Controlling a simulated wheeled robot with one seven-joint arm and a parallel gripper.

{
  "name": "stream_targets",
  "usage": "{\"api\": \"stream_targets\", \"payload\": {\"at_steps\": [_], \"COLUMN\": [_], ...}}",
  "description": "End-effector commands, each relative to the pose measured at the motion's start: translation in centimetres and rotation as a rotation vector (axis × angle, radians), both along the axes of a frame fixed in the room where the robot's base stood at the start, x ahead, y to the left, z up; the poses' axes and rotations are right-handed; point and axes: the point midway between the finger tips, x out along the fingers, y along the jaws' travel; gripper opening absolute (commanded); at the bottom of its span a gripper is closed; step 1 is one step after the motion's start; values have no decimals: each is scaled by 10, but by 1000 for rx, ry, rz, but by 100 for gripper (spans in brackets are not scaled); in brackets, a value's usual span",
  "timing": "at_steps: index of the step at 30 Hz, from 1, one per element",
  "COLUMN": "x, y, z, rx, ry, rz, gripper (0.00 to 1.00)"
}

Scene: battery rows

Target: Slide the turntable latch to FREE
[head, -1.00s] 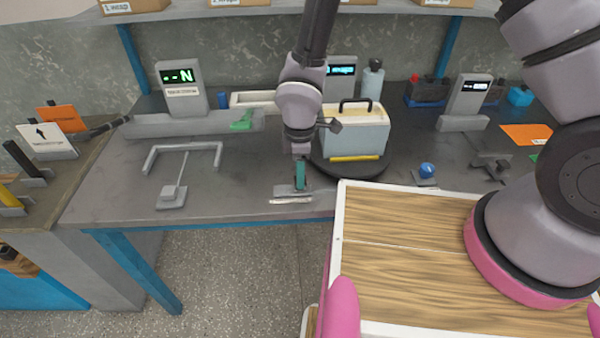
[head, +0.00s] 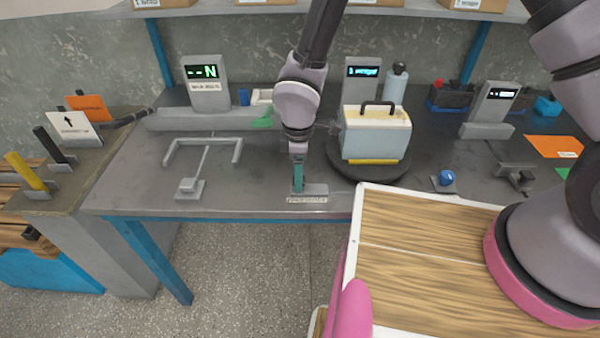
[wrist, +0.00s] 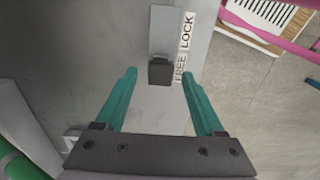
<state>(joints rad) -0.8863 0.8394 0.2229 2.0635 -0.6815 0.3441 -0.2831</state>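The latch is a grey plate (head: 318,190) at the table's front edge, left of the dark round turntable (head: 372,170). In the wrist view its black knob (wrist: 160,70) sits at the near end of the plate (wrist: 172,25), beside the word FREE on the label (wrist: 185,48). LOCK is at the other end. My gripper (head: 298,188) points down over the left part of the plate. In the wrist view my gripper (wrist: 159,75) is open, with one teal finger on each side of the knob and gaps between. In the head view the knob is hidden by the fingers.
A cream and grey battery case (head: 375,135) with a black handle stands on the turntable. A grey frame with a slider (head: 190,187) lies to the left. A blue knob (head: 446,178) is to the right. A wooden-topped unit (head: 420,255) fills the right foreground.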

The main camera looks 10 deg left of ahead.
Motion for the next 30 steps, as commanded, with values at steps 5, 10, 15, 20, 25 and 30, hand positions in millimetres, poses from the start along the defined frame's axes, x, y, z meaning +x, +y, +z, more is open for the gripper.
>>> {"api": "stream_targets", "payload": {"at_steps": [5,10,15,20,25,30], "x": [0,0,1,1,1,0], "y": [-1,0,0,0,0,-1], "z": [0,7,37,70,96,107], "rx": [-1,0,2,2,0,-1], "ry": [1,0,-1,-1,-1,1], "rz": [0,-2,-2,-3,-2,0], "gripper": [70,70,70,70,70,70]}}
